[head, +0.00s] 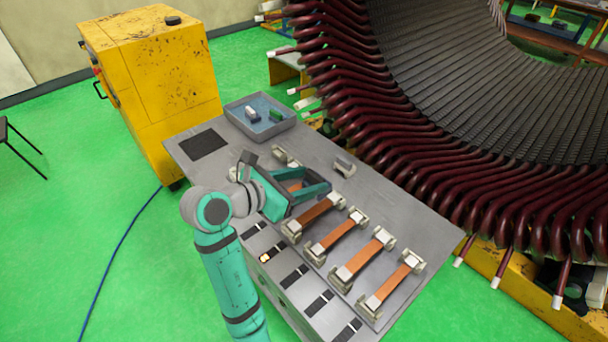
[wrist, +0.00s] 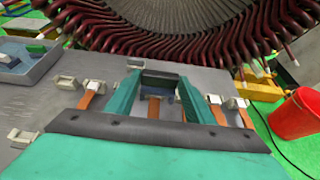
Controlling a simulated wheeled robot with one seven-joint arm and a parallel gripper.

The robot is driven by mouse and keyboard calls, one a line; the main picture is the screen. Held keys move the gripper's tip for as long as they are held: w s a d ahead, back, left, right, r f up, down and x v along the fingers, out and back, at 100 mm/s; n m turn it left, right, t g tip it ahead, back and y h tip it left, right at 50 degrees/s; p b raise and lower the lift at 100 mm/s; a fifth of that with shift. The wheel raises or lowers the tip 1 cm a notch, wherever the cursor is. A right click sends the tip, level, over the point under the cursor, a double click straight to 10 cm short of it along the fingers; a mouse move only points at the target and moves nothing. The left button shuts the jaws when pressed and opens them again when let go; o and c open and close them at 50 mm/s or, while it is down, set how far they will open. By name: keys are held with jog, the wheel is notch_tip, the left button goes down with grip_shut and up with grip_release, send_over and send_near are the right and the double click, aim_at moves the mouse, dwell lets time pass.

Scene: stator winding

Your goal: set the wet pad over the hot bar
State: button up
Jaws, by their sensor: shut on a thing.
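My gripper (head: 318,190) has long teal fingers and is over the bench's row of copper bars. In the wrist view, my gripper (wrist: 160,88) is shut on a small blue-grey pad (wrist: 158,94), mostly hidden by the fingers and a dark edge. A copper bar (wrist: 153,109) shows below and between the fingers; I cannot tell whether the pad touches it. More copper bars (head: 336,235) lie in pale clamps to the right in the head view. No bar visibly glows.
A grey tray (head: 289,126) of blue liquid holds a pale block (head: 252,114) and a green block (head: 276,115). The large stator (head: 420,150) stands close behind the bench. A red bucket (wrist: 298,112) is at right.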

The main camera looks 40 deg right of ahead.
jog(key=shift+f, duration=4.75)
jog(key=o, duration=1.2)
jog(key=shift+c, duration=0.2)
jog(key=shift+a, duration=0.1)
jog(key=v, duration=1)
jog(key=shift+a+r, duration=0.15)
jog(key=shift+a, duration=0.15)
